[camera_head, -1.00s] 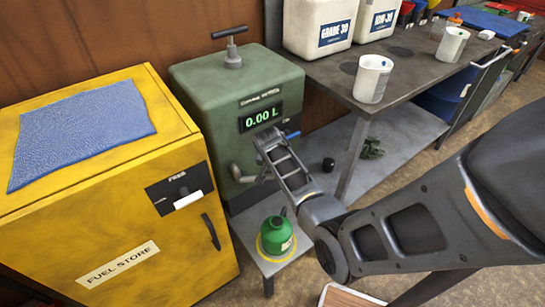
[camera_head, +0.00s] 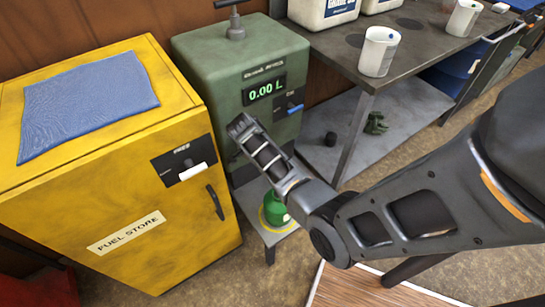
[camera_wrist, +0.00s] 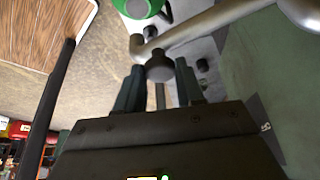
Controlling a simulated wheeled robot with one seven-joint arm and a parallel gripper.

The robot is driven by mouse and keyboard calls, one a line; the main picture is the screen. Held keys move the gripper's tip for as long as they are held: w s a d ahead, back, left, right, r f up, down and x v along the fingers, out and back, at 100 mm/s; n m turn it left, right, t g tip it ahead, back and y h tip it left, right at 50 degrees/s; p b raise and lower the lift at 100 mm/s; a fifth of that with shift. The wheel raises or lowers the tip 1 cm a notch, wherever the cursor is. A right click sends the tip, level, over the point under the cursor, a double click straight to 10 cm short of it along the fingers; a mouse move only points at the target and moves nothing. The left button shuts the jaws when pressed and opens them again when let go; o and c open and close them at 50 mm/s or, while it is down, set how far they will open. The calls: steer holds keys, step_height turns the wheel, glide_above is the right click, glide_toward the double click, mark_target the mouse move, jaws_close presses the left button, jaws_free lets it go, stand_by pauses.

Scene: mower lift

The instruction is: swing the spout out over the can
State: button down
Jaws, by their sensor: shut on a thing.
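The green can (camera_head: 275,207) stands on a small grey stand in front of the green pump (camera_head: 238,80), partly hidden by my arm. The pump's display reads 0.00 L. In the wrist view the spout (camera_wrist: 200,27) is a bare metal pipe running from the upper right to a bent end at upper middle. A dark round knob (camera_wrist: 160,68) sits near that end. My gripper (camera_wrist: 157,78) is shut on the knob, one finger at each side. The green can (camera_wrist: 138,7) shows at the top edge, apart from the spout end in the picture. My arm hides the spout in the head view.
The yellow fuel store cabinet (camera_head: 110,170) with a blue cloth (camera_head: 88,103) stands close at the left. A workbench (camera_head: 400,65) with white cups and containers is at the right. A wood-topped surface (camera_head: 360,288) lies at the lower front.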

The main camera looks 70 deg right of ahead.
steer(key=shift+w+a, duration=0.1)
steer(key=shift+a, duration=0.15)
stand_by(0.3)
steer(key=c, duration=1)
jaws_free()
steer(key=shift+r, duration=0.55)
step_height(320, 180, up, 3)
steer(key=s+d+r, duration=0.6)
steer(key=s+r, duration=0.1)
steer(key=s, duration=0.2)
steer(key=shift+s+d+b, duration=0.3)
steer(key=shift+d+b, duration=0.05)
